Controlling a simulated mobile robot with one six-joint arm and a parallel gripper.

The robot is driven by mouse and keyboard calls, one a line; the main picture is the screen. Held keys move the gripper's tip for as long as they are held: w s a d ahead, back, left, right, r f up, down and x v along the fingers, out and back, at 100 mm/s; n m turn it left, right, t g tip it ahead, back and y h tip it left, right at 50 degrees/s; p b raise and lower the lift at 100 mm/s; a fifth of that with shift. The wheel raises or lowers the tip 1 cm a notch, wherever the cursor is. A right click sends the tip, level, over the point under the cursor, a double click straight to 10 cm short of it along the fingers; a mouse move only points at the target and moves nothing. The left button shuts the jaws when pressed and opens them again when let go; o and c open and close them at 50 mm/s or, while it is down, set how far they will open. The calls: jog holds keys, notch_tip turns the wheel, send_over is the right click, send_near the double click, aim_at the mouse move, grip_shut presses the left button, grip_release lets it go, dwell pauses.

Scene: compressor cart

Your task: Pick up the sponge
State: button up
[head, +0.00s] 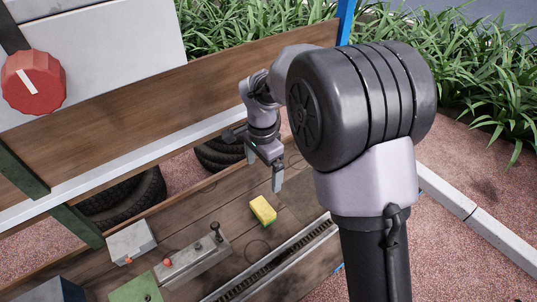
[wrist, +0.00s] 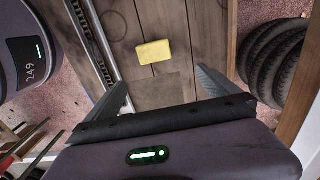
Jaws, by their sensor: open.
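The sponge (head: 263,210) is a small yellow block lying on the dark wooden deck of the cart in the head view. It also shows in the wrist view (wrist: 153,52), above the middle of the picture, with bare planks around it. My gripper (head: 264,172) hangs above the deck, up and slightly to one side of the sponge, not touching it. In the wrist view its two fingers (wrist: 163,90) are spread wide and nothing is between them. The sponge lies beyond the fingertips, roughly in line with the gap.
A metal slotted rail (head: 275,262) runs along the near side of the deck. A grey block with small levers (head: 192,262) and a white box (head: 130,242) stand to the left. A wooden side board (head: 150,85) rises behind. Tyres (head: 125,198) sit behind the deck. Planks around the sponge are clear.

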jog(key=b, duration=0.5)
send_over(263, 207)
notch_tip(263, 207, down, 11)
jog(key=shift+w+f, duration=0.1)
jog(key=f+b, duration=0.1)
jog(key=f, duration=0.2)
jog(key=f+b, duration=0.1)
jog(key=f, duration=0.2)
jog(key=shift+s+a+f+b, duration=0.1)
jog(key=shift+s+b, duration=0.1)
jog(key=shift+b, duration=0.15)
jog(key=shift+r, duration=0.2)
jog(key=shift+c, duration=0.7)
jog(key=c, duration=1.2)
jog(key=shift+r, duration=0.2)
notch_tip(263, 207, up, 3)
jog(key=shift+r+p, duration=0.15)
jog(key=shift+p, duration=1.05)
jog(key=s, duration=0.5)
jog(key=s+r+p, duration=0.1)
jog(key=s, duration=0.4)
jog(key=s+p, duration=0.1)
jog(key=s, duration=0.5)
jog(key=shift+r, duration=0.15)
